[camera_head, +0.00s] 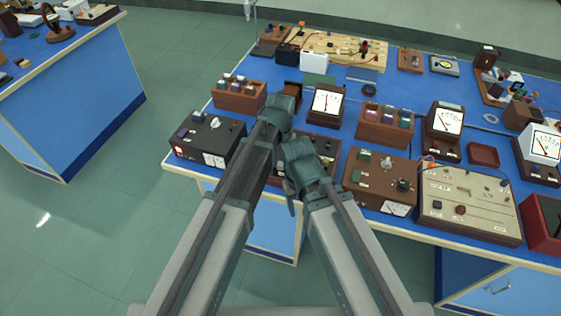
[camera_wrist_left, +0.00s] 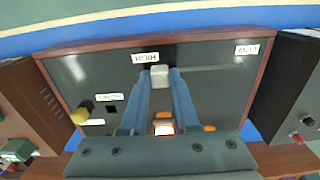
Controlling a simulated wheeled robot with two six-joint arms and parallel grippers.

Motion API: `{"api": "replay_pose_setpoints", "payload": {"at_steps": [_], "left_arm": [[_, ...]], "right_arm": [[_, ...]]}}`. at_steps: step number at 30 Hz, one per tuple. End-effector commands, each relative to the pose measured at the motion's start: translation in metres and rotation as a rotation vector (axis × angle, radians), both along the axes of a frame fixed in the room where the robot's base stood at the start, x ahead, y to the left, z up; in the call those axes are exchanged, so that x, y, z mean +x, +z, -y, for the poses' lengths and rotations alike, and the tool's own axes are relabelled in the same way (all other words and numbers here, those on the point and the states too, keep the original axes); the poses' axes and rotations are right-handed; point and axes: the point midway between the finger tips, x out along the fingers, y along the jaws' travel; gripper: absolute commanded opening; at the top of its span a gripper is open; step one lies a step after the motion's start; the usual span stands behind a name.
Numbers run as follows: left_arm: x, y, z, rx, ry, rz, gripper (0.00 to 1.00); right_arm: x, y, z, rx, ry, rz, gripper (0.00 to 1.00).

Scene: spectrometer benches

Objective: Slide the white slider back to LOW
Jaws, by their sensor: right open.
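The white slider (camera_wrist_left: 160,76) stands by the HIGH label (camera_wrist_left: 145,58) on a black panel (camera_wrist_left: 205,85) with a brown wooden frame. The LOW label (camera_wrist_left: 246,49) lies farther right in the left wrist view, past a bare slot. My left gripper (camera_wrist_left: 160,80) has one finger on each side of the slider, close against it, and looks shut on it. In the head view my left gripper (camera_head: 279,112) is over the panel box (camera_head: 328,147), which my arms partly cover; the slider is hidden there. My right gripper (camera_head: 292,198) is open and empty, lower, at the box's near side.
A black box (camera_head: 208,138) stands to the left and a brown box (camera_head: 380,178) to the right. A meter (camera_head: 325,103) and wooden blocks stand behind. The panel has a yellowish knob (camera_wrist_left: 80,115) and a lit orange switch (camera_wrist_left: 164,129). The bench is crowded.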

Motion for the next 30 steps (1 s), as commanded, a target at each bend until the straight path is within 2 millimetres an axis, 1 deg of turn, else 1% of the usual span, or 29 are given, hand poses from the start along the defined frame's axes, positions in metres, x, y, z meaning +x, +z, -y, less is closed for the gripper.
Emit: {"api": "replay_pose_setpoints", "payload": {"at_steps": [1,4,30], "left_arm": [[0.0000,0.0000,0.0000,0.000,0.000,0.000,0.18],[0.0000,0.0000,0.0000,0.000,0.000,0.000,0.00],[-0.0001,-0.0001,0.0000,0.000,0.000,0.000,0.00]], "right_arm": [[0.0000,0.0000,0.0000,0.000,0.000,0.000,0.62],[0.0000,0.0000,0.0000,0.000,0.000,0.000,0.62],[0.0000,-0.0001,0.0000,0.000,0.000,0.000,0.62]]}}
